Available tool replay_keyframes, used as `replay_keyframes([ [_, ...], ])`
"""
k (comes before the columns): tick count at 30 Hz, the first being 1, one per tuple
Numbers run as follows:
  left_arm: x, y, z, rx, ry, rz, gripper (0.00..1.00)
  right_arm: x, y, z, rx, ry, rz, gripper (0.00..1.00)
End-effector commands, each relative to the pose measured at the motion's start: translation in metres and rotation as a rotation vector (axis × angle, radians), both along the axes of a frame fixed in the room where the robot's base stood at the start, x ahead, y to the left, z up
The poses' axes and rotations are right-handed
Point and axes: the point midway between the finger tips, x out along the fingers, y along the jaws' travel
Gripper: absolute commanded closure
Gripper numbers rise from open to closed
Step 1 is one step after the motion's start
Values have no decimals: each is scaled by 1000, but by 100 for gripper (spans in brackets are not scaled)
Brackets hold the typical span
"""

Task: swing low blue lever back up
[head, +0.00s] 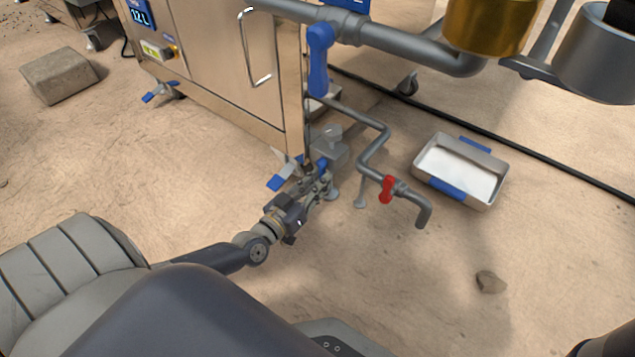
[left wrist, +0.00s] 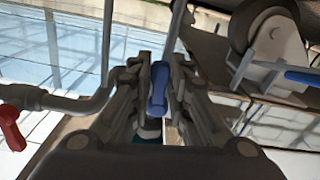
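The low blue lever (head: 322,165) is at the bottom of the steel cabinet's near right corner, by the grey pipework, partly hidden by my left gripper. In the left wrist view the blue lever (left wrist: 158,88) lies lengthwise between my fingers. My left gripper (head: 319,182) reaches it from the front left. In the left wrist view its two fingers (left wrist: 160,68) flank the lever, with narrow gaps on both sides, so it looks open around the lever. Contact is too fine to tell. My right gripper is not in view.
A bent pipe with a red lever (head: 387,189) stands just right of my gripper. A larger blue lever (head: 319,58) hangs above. A blue caster pedal (head: 277,182) is at left. A metal tray (head: 489,199) and a stone (head: 490,282) lie on the floor.

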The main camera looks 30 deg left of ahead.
Motion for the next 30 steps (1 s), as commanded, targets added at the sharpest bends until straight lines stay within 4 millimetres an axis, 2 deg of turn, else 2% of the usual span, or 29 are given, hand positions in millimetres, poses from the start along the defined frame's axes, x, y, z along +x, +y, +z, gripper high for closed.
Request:
replay_keyframes([
  [8,0,-1,1,-30,3,0,100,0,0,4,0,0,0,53],
  [14,-1,-6,3,-127,11,1,100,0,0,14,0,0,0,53],
  [30,-2,-25,15,-611,49,1,100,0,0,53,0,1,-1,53],
])
